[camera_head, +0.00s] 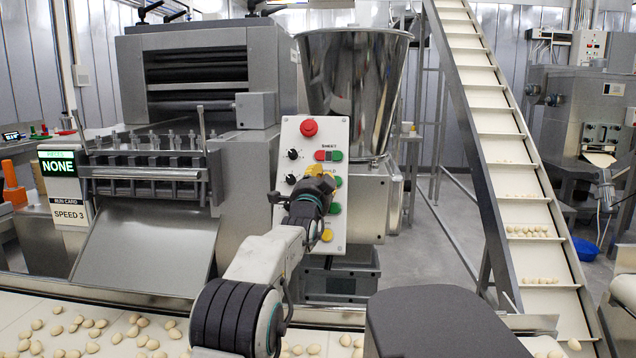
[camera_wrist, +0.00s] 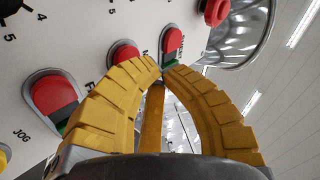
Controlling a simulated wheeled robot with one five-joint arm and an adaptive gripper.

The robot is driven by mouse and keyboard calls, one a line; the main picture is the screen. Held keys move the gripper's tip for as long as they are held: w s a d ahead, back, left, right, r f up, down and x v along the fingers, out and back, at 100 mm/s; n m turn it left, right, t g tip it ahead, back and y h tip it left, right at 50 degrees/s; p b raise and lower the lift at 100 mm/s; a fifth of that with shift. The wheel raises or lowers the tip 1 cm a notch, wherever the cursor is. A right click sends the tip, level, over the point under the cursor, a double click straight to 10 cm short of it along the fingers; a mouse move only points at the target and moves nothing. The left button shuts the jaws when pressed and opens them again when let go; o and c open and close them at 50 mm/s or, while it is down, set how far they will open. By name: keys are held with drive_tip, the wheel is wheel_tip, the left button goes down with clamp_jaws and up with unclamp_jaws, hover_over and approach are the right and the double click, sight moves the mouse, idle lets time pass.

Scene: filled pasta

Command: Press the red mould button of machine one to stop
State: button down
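The control panel (camera_head: 289,215) stands on the machine in front of me, behind my gripper (camera_head: 318,180).
The red and green sheet pair (camera_wrist: 172,42) and the round red stop knob (camera_wrist: 213,10) lie above. Another red and green pair (camera_wrist: 53,97) lies below. A steel hopper (camera_head: 354,85) stands behind the panel. A belt (camera_head: 20,310) with dough pieces runs in front.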

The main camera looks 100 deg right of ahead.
drive_tip(key=shift+w+a+r+b, duration=0.15)
drive_tip(key=shift+a+r+b, duration=0.35)
drive_tip(key=shift+a, duration=0.15)
drive_tip(key=shift+w+a+r+b, duration=0.1)
drive_tip(key=shift+a+r+b, duration=0.25)
drive_tip(key=shift+a+b, duration=0.25)
drive_tip(key=shift+w+a+r+b, duration=0.15)
drive_tip(key=shift+a+r+b, duration=0.3)
drive_tip(key=shift+a, duration=0.3)
